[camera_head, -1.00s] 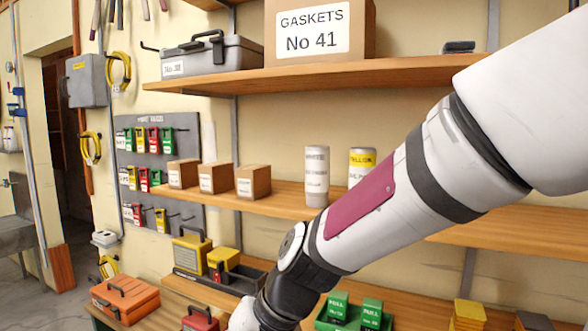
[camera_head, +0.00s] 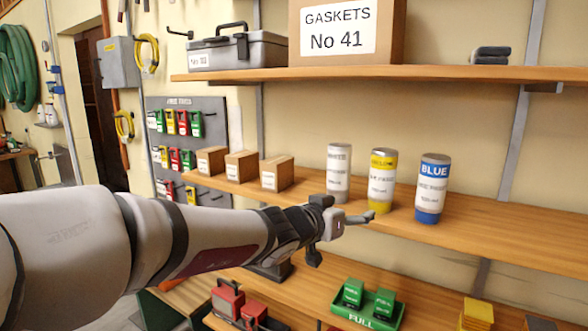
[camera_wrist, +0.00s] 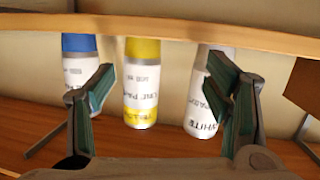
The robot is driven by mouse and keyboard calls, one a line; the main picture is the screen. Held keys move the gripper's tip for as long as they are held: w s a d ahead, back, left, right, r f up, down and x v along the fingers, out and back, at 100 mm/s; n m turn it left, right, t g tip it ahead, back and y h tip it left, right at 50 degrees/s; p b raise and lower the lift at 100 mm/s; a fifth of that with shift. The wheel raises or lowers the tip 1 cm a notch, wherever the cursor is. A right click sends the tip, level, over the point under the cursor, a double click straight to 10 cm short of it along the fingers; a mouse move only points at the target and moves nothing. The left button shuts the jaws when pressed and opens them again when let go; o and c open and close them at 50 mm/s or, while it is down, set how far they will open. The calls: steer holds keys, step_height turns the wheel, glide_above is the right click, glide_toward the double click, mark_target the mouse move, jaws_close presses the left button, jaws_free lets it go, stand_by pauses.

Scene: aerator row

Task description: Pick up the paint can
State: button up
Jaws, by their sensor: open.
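Three paint cans stand upright in a row on the middle shelf (camera_head: 480,231): a white can (camera_head: 339,173), a yellow-topped can (camera_head: 381,181) and a blue can (camera_head: 432,188). My gripper (camera_head: 345,236) is open and empty in front of the shelf, near its edge, below and in front of the white and yellow cans. The wrist view shows the cans upside down. There the yellow can (camera_wrist: 142,85) appears between my open fingers (camera_wrist: 160,72), beyond them. The right finger overlaps the white can (camera_wrist: 200,108); the left finger partly covers the blue can (camera_wrist: 80,50).
Cardboard boxes (camera_head: 242,166) stand left of the cans. The upper shelf (camera_head: 420,73) holds a grey toolbox (camera_head: 237,50) and a large gaskets box (camera_head: 392,30). Below are a green tray (camera_head: 365,311) and a red case (camera_head: 228,298). The middle shelf is clear right of the blue can.

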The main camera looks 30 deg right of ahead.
mark_target(377, 173)
step_height(377, 173, up, 8)
steer(key=s+a+f+m+h, duration=0.1)
steer(key=s+m+h, duration=0.1)
steer(key=h, duration=0.1)
steer(key=shift+g, duration=0.3)
steer(key=shift+r+p+x, duration=0.15)
steer(key=shift+p+x, duration=0.45)
steer(key=shift+x, duration=0.9)
steer(key=shift+r+p+x, duration=0.1)
steer(key=shift+p+x, duration=0.5)
steer(key=shift+x, duration=0.9)
steer(key=shift+p+x, duration=0.45)
steer(key=shift+x, duration=0.75)
steer(key=shift+f+p+x, duration=0.15)
steer(key=shift+p+x, duration=0.25)
steer(key=shift+x, duration=0.55)
steer(key=shift+f+p+x, duration=0.2)
steer(key=shift+p+x, duration=0.2)
steer(key=shift+x, duration=0.55)
steer(key=shift+w+d+f, duration=0.1)
steer(key=shift+w+d, duration=0.1)
steer(key=shift+d, duration=0.5)
steer(key=c, duration=1.6)
jaws_close()
